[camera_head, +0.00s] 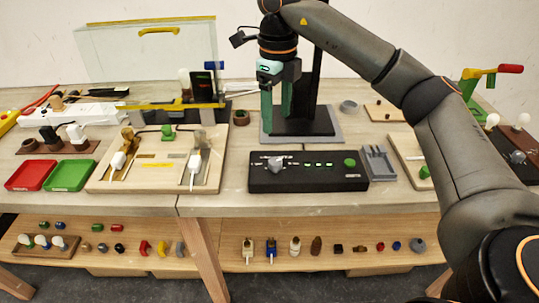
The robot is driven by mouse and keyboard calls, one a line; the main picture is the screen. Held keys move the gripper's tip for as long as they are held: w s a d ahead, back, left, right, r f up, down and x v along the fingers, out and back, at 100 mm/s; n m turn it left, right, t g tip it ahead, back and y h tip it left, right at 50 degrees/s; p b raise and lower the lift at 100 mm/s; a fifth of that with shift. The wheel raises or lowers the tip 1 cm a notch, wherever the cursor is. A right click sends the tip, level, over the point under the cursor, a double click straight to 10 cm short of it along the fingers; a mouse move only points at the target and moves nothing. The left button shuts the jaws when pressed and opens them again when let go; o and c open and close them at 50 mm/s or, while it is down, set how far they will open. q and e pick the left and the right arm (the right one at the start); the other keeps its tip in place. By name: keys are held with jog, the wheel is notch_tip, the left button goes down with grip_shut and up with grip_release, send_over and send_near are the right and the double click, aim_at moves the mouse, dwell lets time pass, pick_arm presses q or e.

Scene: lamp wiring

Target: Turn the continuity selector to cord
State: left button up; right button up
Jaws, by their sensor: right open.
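The continuity tester (330,184) is a black box near the table's front edge, left of the right arm's base. Its selector knob (276,161) is a grey pointer dial at the box's left; its labels are too small to read. A row of small green lights and a round green button (350,162) sit to its right. My right gripper (276,118) is open and empty, with green fingers pointing down. It hangs above and behind the knob, apart from it, in front of a black stand. My left gripper is not in view.
A wooden wiring board (160,183) with cords stands left of the tester. Red (31,175) and green (70,175) trays lie further left. A grey slotted holder (378,163) is close at the tester's right. A lower shelf (210,263) holds several small parts.

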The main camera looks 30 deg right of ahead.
aim_at(276, 161)
notch_tip(276, 161, down, 12)
dwell(0.4)
jog(key=shift+c, duration=0.4)
grip_shut()
